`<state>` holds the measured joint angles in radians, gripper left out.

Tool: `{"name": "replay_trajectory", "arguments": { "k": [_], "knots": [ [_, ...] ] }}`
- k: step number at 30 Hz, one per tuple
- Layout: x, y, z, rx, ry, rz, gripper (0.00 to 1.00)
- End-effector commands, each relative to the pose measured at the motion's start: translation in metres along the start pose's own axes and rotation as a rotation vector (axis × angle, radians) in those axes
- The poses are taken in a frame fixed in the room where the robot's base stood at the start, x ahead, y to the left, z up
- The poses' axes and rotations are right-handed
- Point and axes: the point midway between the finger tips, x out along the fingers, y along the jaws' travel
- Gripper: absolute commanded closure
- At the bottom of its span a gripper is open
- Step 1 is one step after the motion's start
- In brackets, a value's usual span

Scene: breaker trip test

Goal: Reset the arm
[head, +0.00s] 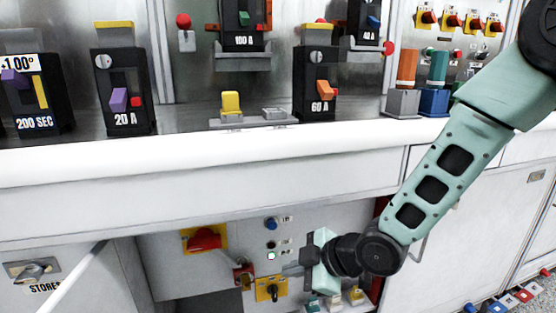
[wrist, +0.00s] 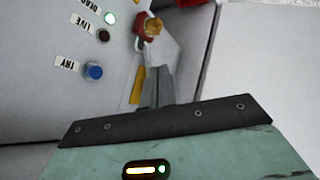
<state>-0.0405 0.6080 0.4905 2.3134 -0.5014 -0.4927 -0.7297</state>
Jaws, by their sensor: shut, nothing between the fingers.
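My arm (head: 445,175) reaches down from the right in the head view, past the counter's front edge. My gripper (head: 290,270) is shut and empty, in front of the lower panel and pointing left. In the wrist view my gripper's grey fingers (wrist: 155,88) are together, below a red and brass fitting (wrist: 148,27) in the picture. A red piece (head: 243,275) in the head view is left of my gripper. The fingers appear apart from it, though depth is hard to judge.
The lower panel carries a red handle on yellow (head: 204,240), a yellow switch plate (head: 270,289) and a blue button (head: 271,224), also seen in the wrist view (wrist: 93,71). The white counter edge (head: 200,150) overhangs. Breakers, including a 20 A unit (head: 122,95), stand above. Coloured blocks lie on the floor at right.

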Motion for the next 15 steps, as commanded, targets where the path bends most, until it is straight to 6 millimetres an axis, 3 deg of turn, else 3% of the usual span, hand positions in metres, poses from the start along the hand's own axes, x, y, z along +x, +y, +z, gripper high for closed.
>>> {"name": "replay_trajectory", "arguments": {
  "k": [6, 15],
  "knots": [
    [-0.074, -0.048, -0.002, 0.303, -0.371, -0.087, 1.0],
    [-0.17, -0.119, -0.009, 0.697, -0.699, -0.107, 1.0]
  ]
}}
